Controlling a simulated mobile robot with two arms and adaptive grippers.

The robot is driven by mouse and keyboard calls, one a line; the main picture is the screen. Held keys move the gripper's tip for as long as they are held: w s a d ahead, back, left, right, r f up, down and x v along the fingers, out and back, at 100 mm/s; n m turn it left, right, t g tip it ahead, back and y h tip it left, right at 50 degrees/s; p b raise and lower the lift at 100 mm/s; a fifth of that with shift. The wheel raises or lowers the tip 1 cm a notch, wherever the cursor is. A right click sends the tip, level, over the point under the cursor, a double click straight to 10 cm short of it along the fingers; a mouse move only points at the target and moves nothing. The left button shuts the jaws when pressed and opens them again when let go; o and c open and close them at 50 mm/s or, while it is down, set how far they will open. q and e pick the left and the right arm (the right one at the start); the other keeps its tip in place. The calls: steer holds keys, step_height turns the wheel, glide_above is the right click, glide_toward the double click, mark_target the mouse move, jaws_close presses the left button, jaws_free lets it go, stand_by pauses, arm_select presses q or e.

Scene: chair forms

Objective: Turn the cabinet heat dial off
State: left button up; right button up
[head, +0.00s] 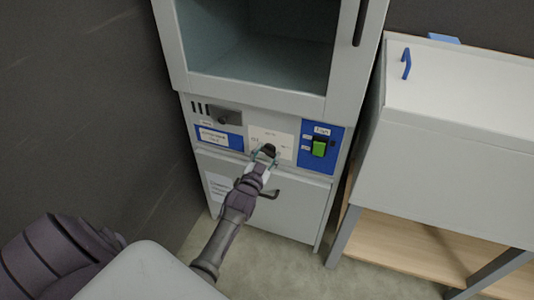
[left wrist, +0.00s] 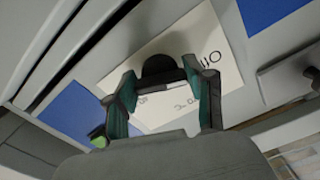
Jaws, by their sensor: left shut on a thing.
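The grey cabinet (head: 215,95) stands ahead with a control panel under its glass-fronted upper part. The black heat dial (head: 269,149) sits on a white label plate (head: 284,145) in the panel's middle. My left gripper (head: 266,156) reaches it from below, with its two fingers shut around the dial. In the left wrist view the dial (left wrist: 159,70) shows between the teal-sided fingertips (left wrist: 160,85). Part of the plate's lettering is hidden by the fingers. My right gripper is not in view.
A green switch (head: 319,148) on a blue plate sits right of the dial. A white box with a blue handle (head: 406,64) stands at right.

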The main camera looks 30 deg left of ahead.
arm_select(q)
steer(key=shift+f, duration=0.1)
steer(key=o, duration=1.2)
steer(key=shift+c, duration=0.2)
steer(key=shift+s, duration=0.1)
steer(key=v, duration=1.2)
